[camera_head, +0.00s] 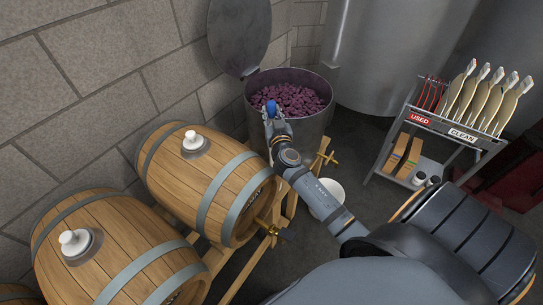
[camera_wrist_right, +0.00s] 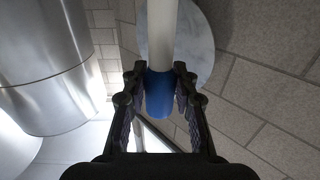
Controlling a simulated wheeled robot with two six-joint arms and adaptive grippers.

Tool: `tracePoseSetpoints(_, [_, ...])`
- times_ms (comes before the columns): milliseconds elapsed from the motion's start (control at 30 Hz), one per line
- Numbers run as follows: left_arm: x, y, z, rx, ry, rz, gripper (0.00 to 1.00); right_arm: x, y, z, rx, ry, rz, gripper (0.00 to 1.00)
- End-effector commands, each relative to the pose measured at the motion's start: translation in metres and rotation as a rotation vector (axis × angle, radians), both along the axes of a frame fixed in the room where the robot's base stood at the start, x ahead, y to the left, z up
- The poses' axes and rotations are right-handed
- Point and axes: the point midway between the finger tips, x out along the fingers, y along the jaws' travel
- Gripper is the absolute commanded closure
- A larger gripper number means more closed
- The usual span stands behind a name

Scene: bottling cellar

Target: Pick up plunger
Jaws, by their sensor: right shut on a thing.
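The plunger shows in the right wrist view as a pale shaft (camera_wrist_right: 162,35) with a blue grip (camera_wrist_right: 160,98). My right gripper (camera_wrist_right: 159,78) has its two fingers closed on either side of the blue grip. In the head view the blue end (camera_head: 271,106) shows at the tip of my right gripper (camera_head: 270,115), above the near left rim of the grape vat. The rest of the plunger cannot be made out in the head view. My left gripper is not in view.
A steel vat (camera_head: 290,128) full of dark grapes stands under the gripper, its round lid (camera_head: 238,32) raised behind. Wooden barrels (camera_head: 212,185) with white bungs stand at left. A white bucket (camera_head: 324,192) is below my right arm. A rack (camera_head: 448,133) of paddles stands at right.

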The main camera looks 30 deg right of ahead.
Motion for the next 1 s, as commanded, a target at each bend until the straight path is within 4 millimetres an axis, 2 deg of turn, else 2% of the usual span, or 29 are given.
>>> tracePoseSetpoints(233, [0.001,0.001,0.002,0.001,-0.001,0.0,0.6,0.0,0.0,0.007,-0.002,-0.004,0.0,1.0])
tracePoseSetpoints(533, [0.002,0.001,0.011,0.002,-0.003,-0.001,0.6,0.0,0.0,0.035,-0.001,-0.005,0.001,1.0])
tracePoseSetpoints(767, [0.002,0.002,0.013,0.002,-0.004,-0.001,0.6,-0.018,-0.006,0.056,-0.005,-0.003,0.003,1.0])
tracePoseSetpoints(1000, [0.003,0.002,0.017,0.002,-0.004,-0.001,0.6,-0.046,-0.015,0.092,-0.011,-0.002,0.005,1.0])
